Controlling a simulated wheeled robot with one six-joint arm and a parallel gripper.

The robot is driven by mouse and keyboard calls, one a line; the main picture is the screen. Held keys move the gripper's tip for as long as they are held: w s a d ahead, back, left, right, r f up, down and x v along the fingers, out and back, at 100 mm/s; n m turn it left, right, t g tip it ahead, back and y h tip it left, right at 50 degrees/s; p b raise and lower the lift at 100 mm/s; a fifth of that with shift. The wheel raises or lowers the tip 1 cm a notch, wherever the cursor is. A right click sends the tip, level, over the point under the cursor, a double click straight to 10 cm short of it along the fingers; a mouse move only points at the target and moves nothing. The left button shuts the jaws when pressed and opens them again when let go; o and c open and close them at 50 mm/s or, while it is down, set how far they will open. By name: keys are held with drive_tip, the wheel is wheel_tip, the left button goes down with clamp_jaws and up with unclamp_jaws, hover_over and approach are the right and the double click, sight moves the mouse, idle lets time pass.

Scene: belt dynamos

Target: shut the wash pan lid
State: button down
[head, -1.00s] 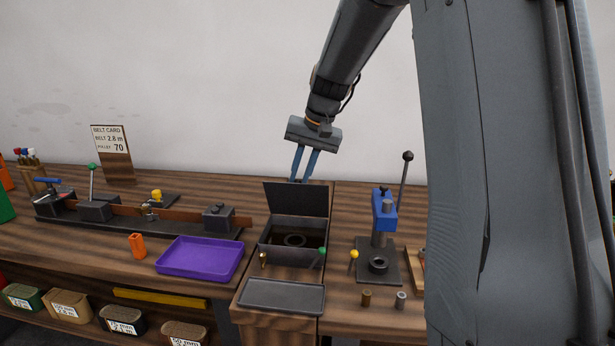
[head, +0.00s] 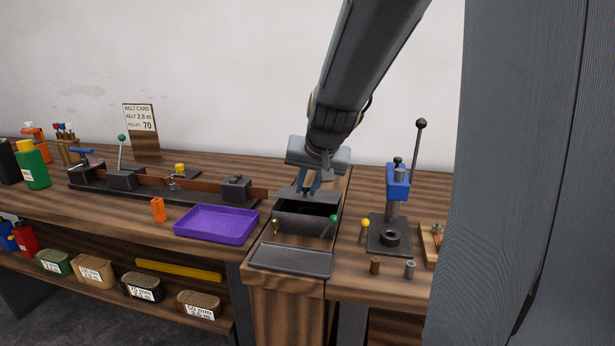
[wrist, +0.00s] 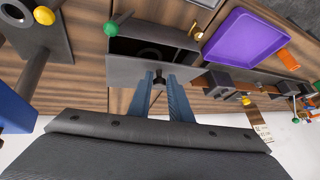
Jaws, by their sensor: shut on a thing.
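The dark wash pan (head: 300,222) stands on the bench with its opening partly visible. Its grey lid (head: 308,193) is at the back edge, tilted and partly open; it also shows as a flat panel in the wrist view (wrist: 125,72). My gripper (head: 311,184) is over the lid from behind and above. A ring lies inside the pan in the wrist view (wrist: 150,54). The head view hides part of the lid behind my gripper.
A purple tray (head: 217,238) is left, a blue press (head: 397,184) right, and a flat grey tray (head: 290,273) in front.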

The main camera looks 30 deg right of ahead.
sight(304, 200)
drive_tip(key=shift+s+a+f+b, duration=0.25)
drive_tip(key=shift+s+f, duration=0.05)
drive_tip(key=shift+f, duration=0.4)
drive_tip(key=shift+s+a+f+b, duration=0.2)
drive_tip(key=shift+s+a+f, duration=0.1)
drive_tip(key=shift+f, duration=0.4)
drive_tip(key=c, duration=1.7)
unclamp_jaws()
drive_tip(key=shift+o, duration=0.2)
drive_tip(key=shift+d, duration=0.1)
drive_tip(key=shift+r, duration=0.1)
drive_tip(key=shift+r, duration=0.2)
drive_tip(key=v, duration=0.7)
drive_tip(key=shift+s, duration=0.2)
drive_tip(key=shift+r, duration=0.1)
